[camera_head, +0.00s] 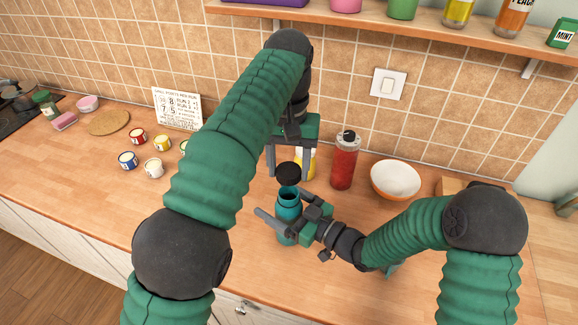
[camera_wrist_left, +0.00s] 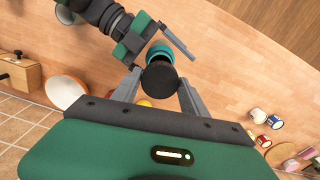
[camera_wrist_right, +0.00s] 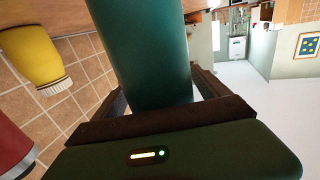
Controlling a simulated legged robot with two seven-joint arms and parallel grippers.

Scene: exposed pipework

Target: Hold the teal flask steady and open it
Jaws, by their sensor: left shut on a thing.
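The teal flask (camera_head: 288,207) stands upright on the counter with its open mouth showing. The black lid (camera_head: 288,173) is above the mouth, apart from the flask. My left gripper (camera_head: 289,176) points down and is shut on the lid; the left wrist view shows the lid (camera_wrist_left: 160,77) between its fingers, with the flask (camera_wrist_left: 159,50) beyond. My right gripper (camera_head: 283,207) reaches in from the right with one finger on each side of the flask body. In the right wrist view the flask (camera_wrist_right: 152,50) fills the space between the fingers.
A red bottle (camera_head: 344,160) and an orange-and-white bowl (camera_head: 396,180) stand to the right. A yellow container (camera_head: 306,163) is close behind the lid. Several small cans (camera_head: 138,136) stand at left. A shelf (camera_head: 400,20) overhangs the back.

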